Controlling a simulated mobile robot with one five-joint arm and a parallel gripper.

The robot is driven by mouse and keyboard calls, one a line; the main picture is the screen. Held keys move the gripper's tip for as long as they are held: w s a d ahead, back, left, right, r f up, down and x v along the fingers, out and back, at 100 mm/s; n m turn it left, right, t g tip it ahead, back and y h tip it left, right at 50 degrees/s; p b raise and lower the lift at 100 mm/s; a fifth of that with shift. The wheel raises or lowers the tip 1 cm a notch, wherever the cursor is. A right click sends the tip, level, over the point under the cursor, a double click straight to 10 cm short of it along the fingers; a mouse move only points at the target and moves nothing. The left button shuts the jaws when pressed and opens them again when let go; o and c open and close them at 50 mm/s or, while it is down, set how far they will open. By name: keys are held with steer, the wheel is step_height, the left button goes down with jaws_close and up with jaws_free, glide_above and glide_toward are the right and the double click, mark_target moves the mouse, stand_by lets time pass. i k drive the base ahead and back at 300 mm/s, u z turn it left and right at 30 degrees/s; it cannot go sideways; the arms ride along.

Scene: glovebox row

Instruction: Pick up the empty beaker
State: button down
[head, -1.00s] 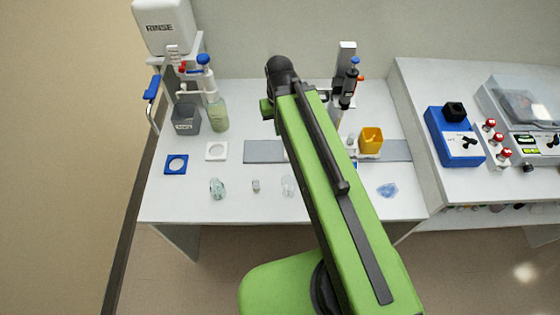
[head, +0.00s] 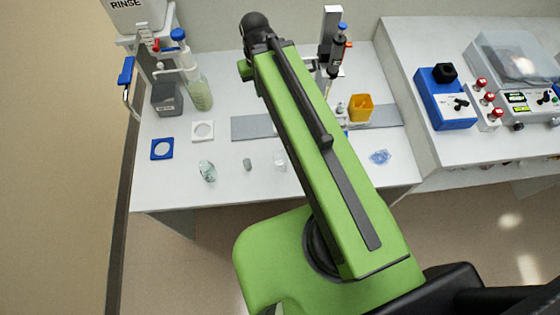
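Small glass vessels stand along the front of the white bench. A clear glass vessel (head: 280,161), just left of my arm, looks empty and may be the empty beaker; it is too small to be sure. A greenish glass vessel (head: 207,171) is farther left, and its contents are hard to tell. A smaller grey piece (head: 248,164) stands between them. My green arm crosses the middle of the view and covers part of the bench to the right of the clear vessel. My gripper does not show, so its state and any load are hidden.
A blue square frame (head: 162,149) and a white one (head: 203,131) lie at left. Behind stand a grey container (head: 166,99) and a wash bottle (head: 199,89). A yellow container (head: 360,108), blue patterned item (head: 380,157) and blue device (head: 445,99) are right.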

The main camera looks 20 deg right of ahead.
mark_target(281, 160)
steer(key=u, duration=0.15)
steer(key=k, duration=0.55)
steer(key=z, duration=1.7)
steer(key=k, duration=1.2)
steer(key=u, duration=2.15)
steer(key=i, duration=1)
steer(key=u, duration=0.1)
